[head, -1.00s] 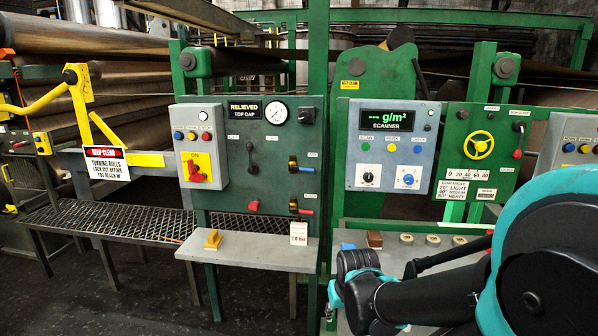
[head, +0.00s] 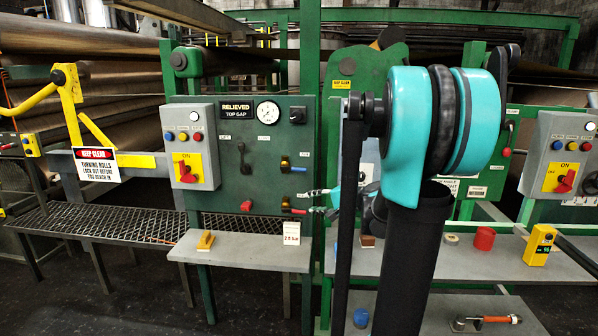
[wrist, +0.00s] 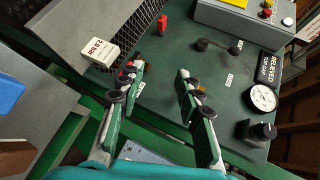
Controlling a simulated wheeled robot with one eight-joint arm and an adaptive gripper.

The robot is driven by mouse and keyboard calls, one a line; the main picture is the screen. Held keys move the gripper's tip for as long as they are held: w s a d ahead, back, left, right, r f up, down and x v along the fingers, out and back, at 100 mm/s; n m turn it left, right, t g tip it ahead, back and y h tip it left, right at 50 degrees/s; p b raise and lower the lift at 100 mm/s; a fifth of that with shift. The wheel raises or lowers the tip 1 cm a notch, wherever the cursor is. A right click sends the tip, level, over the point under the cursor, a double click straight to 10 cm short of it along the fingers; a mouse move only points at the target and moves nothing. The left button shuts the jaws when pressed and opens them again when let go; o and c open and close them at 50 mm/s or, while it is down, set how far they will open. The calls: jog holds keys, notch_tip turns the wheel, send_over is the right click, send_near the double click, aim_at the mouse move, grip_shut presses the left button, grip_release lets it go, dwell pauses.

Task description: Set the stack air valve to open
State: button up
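The green valve panel (head: 225,185) stands left of my arm in the head view. At its right edge are a blue-handled valve (head: 297,169) and, below it, a red-handled valve (head: 297,211). Their labels are too small to read, so I cannot tell which is the stack air valve. My gripper (head: 314,200) is open and empty at the panel's right edge. In the wrist view my gripper (wrist: 159,72) faces the panel. The left finger overlaps the red-handled valve (wrist: 128,68); contact is unclear. The right finger mostly hides the blue-handled valve.
The panel also has a black lever (head: 243,157), a red knob (head: 247,206), a gauge (head: 268,110) and a black knob (head: 297,115). A white card (head: 291,239) stands at the shelf (head: 240,252). A red cylinder (head: 484,238) and a yellow device (head: 538,245) sit on the right bench.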

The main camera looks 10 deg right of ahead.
aim_at(301, 170)
jog(key=w+d+r+m+t, duration=0.3)
jog(key=w+d+r+m, duration=0.1)
jog(key=w+d+r, duration=0.25)
jog(key=x, duration=1.7)
jog(key=shift+s+a+r, duration=0.1)
grip_shut()
